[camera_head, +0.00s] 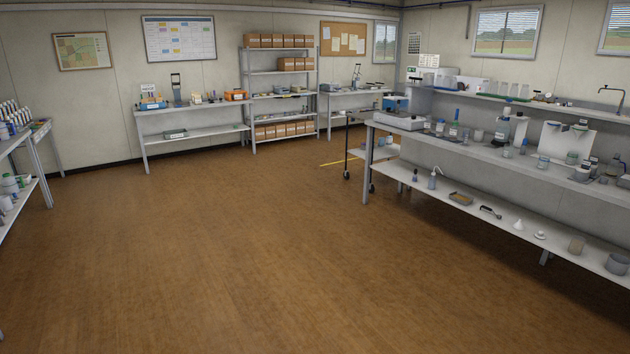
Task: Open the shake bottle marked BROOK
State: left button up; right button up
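I cannot pick out the shake bottle marked BROOK; labels are too small to read from here. More small bottles (14,113) stand in rows on the left bench at the picture's edge. Neither of my grippers shows in the view.
Open brown floor (230,240) fills the middle. A back bench (190,105) and a shelf rack (281,73) with brown boxes line the far wall. A dark-framed wheeled cart (348,150) stands by the right bench's far end. That bench has a lower shelf (560,237) holding small items.

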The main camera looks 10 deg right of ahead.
aim_at(428, 123)
jog(key=i, duration=2.45)
jog(key=i+z, duration=0.25)
jog(key=i, duration=0.25)
jog(key=i+j+z, duration=0.25)
jog(key=i, duration=0.25)
jog(key=i+j+z, duration=0.25)
jog(key=i, duration=0.25)
jog(key=i+j+z, duration=0.25)
jog(key=i, duration=0.25)
